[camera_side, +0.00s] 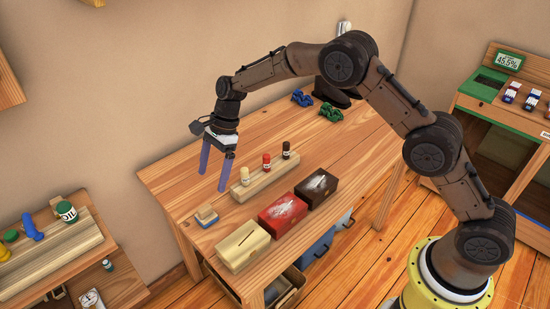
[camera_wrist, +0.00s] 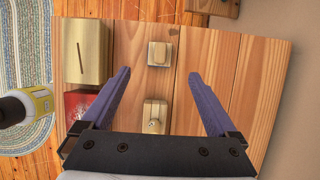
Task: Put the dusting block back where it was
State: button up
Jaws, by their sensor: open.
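The dusting block (camera_side: 206,216), a small pale wooden block with a blue-grey part, sits on the table (camera_side: 175,190) near its left end. In the wrist view the block (camera_wrist: 160,52) lies beyond my fingertips, roughly centred between them. My gripper (camera_side: 213,182) is open and empty, fingers pointing down above the table, up and right of the block in the side view. A cream box (camera_side: 243,245) with a slot, a red box (camera_side: 282,214) and a black box (camera_side: 316,187) stand in a row. The red and black tops carry white smudges.
A wooden rack (camera_side: 264,181) with three small bottles stands behind the boxes, close to my gripper. Blue and green objects (camera_side: 330,112) lie at the table's far end. Shelves stand left and right. Bare table lies around the block.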

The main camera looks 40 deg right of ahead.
jog(key=s+d+r+n+t+h, duration=0.1)
jog(key=s+d+r+n+t, duration=0.1)
jog(key=s+d+r+n, duration=0.55)
jog(key=s+d+r+n+t+h, duration=0.15)
jog(key=s+d+r, duration=0.25)
jog(key=s+r, duration=0.75)
jog(key=s+d+n+t+h, duration=0.1)
jog(key=s+d+n, duration=0.2)
jog(key=s, duration=0.6)
jog(key=s+d+n+t+h, duration=0.1)
jog(key=s+d+n, duration=0.3)
jog(key=s, duration=0.6)
jog(key=shift+s+n, duration=0.3)
jog(key=shift+n, duration=0.7)
